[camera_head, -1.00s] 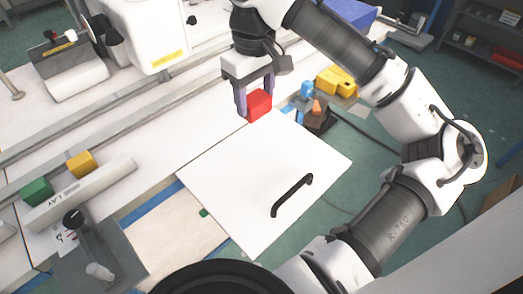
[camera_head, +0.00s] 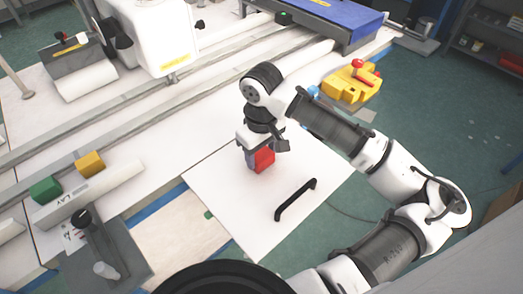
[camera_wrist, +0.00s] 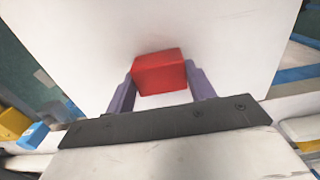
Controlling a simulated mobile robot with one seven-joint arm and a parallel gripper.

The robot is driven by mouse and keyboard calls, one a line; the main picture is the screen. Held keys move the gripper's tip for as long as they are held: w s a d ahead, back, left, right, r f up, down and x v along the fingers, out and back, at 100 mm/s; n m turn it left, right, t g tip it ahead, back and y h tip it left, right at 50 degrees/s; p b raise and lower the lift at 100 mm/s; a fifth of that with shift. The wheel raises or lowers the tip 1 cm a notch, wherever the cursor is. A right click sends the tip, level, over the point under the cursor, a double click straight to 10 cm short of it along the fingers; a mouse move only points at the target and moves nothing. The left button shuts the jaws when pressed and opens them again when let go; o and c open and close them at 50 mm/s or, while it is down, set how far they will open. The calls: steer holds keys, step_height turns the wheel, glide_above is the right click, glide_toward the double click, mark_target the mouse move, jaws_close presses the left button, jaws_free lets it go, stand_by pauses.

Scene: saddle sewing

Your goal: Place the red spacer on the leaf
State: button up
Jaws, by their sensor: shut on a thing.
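The red spacer (camera_head: 264,159) is a small red block held between the fingers of my gripper (camera_head: 256,162). In the wrist view the spacer (camera_wrist: 159,72) sits between the two purple fingers of my gripper (camera_wrist: 160,88). The leaf (camera_head: 232,197) looks to be the white square panel with a black handle (camera_head: 296,200). The spacer is over the panel's upper middle part, left of and beyond the handle. I cannot tell whether its underside touches the panel. The leaf also fills much of the wrist view (camera_wrist: 220,30).
A green block (camera_head: 45,190) and a yellow block (camera_head: 90,164) stand at the left by a white bar (camera_head: 90,195). A yellow device (camera_head: 351,82) with a red knob stands beyond the leaf. A white machine (camera_head: 155,38) stands at the back left.

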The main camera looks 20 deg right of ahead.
mark_target(262, 154)
steer(key=shift+f, duration=0.1)
steer(key=o, duration=1)
steer(key=shift+o, duration=0.2)
step_height(262, 154, up, 12)
steer(key=b, duration=0.1)
steer(key=shift+b, duration=0.3)
